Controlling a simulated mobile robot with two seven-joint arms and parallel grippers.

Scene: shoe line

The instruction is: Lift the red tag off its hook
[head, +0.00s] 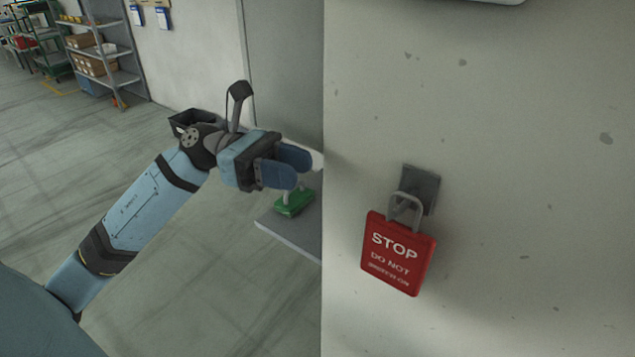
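The red tag (398,253) hangs on the pale wall panel right of centre, tilted slightly. It carries white lettering, "STOP DO NOT" and a smaller line. Its grey loop (406,207) hangs at a small dark grey hook plate (420,185) on the panel; the hook itself is mostly hidden behind the loop. My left gripper (300,168) is up and left of the tag, clear of it, close to the panel's left edge in the picture. Its two blue fingers look apart, with nothing seen between them. My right gripper is out of view.
The pale panel (520,150) fills the right side, its left edge upright near mid-picture. Behind my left gripper, a green object (294,203) sits on a low grey surface (290,237). Shelves with boxes (97,62) stand far back left. The floor at left is open.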

